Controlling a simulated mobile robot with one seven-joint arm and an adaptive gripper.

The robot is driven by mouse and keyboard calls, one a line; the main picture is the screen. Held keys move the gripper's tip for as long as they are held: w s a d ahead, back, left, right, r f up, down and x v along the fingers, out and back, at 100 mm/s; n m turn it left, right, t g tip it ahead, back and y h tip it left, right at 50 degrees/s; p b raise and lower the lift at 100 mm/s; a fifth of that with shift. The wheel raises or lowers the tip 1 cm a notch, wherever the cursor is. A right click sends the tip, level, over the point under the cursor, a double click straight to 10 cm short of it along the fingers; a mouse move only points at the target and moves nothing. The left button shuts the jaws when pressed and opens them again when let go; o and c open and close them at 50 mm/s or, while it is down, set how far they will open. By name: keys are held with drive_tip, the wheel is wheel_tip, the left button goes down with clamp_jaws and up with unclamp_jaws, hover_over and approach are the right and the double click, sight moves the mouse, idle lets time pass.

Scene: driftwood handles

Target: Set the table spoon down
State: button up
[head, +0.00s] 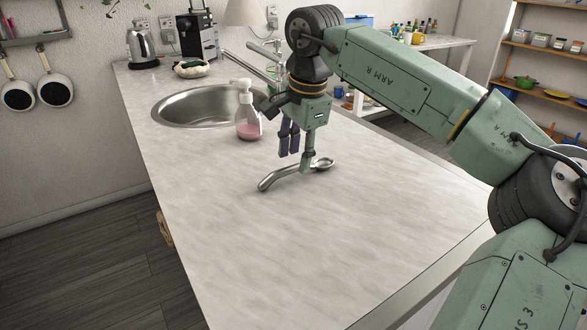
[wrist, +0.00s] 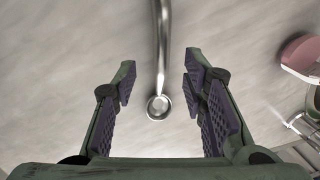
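The metal table spoon (head: 280,177) appears to lie on the pale marbled countertop (head: 330,240), its handle toward the front left and its round end toward the right. My gripper (head: 298,158) points straight down over the spoon. In the wrist view the spoon (wrist: 163,45) runs between the two finger pads with its small round end toward the palm. The fingers are open, with a gap on each side of the spoon. Part of the spoon is hidden behind a finger in the head view.
A soap dispenser with pink liquid (head: 248,124) stands close to the left of my gripper, and its pink body (wrist: 299,55) shows in the wrist view. The sink (head: 180,107) lies behind it. The front of the counter is clear.

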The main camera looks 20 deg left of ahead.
sight(295, 165)
drive_tip(key=shift+w+a+f, duration=0.15)
drive_tip(key=shift+f, duration=0.65)
drive_tip(key=shift+w+a+f, duration=0.1)
drive_tip(key=shift+a+f, duration=0.05)
drive_tip(key=shift+f, duration=0.65)
clamp_jaws()
